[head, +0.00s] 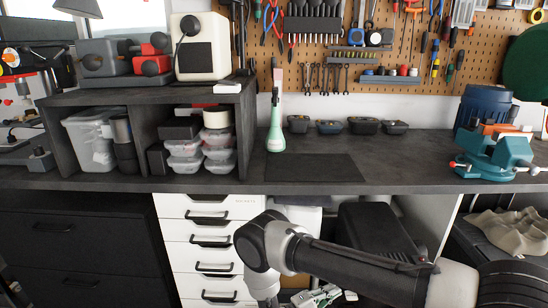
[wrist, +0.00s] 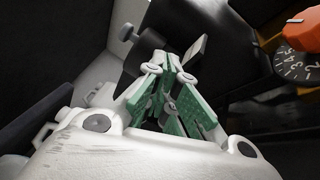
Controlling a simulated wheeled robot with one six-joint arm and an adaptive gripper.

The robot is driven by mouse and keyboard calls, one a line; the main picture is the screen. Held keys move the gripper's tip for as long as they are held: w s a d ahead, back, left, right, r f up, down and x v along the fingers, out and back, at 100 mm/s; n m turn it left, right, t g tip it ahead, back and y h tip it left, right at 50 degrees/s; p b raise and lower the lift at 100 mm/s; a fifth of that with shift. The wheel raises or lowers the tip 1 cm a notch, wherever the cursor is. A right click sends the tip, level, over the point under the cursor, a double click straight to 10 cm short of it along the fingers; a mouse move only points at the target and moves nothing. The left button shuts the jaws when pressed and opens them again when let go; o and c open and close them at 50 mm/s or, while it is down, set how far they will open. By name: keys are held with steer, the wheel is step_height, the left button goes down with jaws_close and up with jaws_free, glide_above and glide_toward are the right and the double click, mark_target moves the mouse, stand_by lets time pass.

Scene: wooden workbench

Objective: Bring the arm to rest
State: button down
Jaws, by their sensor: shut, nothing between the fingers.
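My gripper (wrist: 168,62) fills the middle of the wrist view, with white links and green finger pads. Its fingertips meet and nothing is between them. In the head view my gripper (head: 318,296) shows at the bottom edge, partly cut off, below the bench top and in front of the space under it. My arm reaches in from the lower right, bends at a white and black joint, and stays clear of the bench top.
The dark workbench (head: 400,158) carries a green and white bottle (head: 275,130), several small bins (head: 363,125) and a teal vise (head: 492,155). White drawers (head: 208,238) stand left of my arm. A black case (head: 372,228) is under the bench. An orange object (wrist: 302,30) shows in the wrist view.

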steer(key=s+d+r+m+g+y, duration=0.1)
steer(key=s+d+r+m+y, duration=0.2)
steer(key=r, duration=1.4)
steer(key=s+d+r+m+g+y, duration=0.1)
steer(key=s+d+r+m+y, duration=0.2)
steer(key=s+d+r+y, duration=0.5)
steer(key=s+d+r+m+g+y, duration=0.2)
steer(key=s+d+r+y, duration=0.3)
steer(key=r, duration=2.2)
steer(key=s+y, duration=0.1)
steer(key=s, duration=0.4)
steer(key=shift+d+r+m, duration=0.2)
steer(key=shift+r+m, duration=0.2)
steer(key=shift+s, duration=0.1)
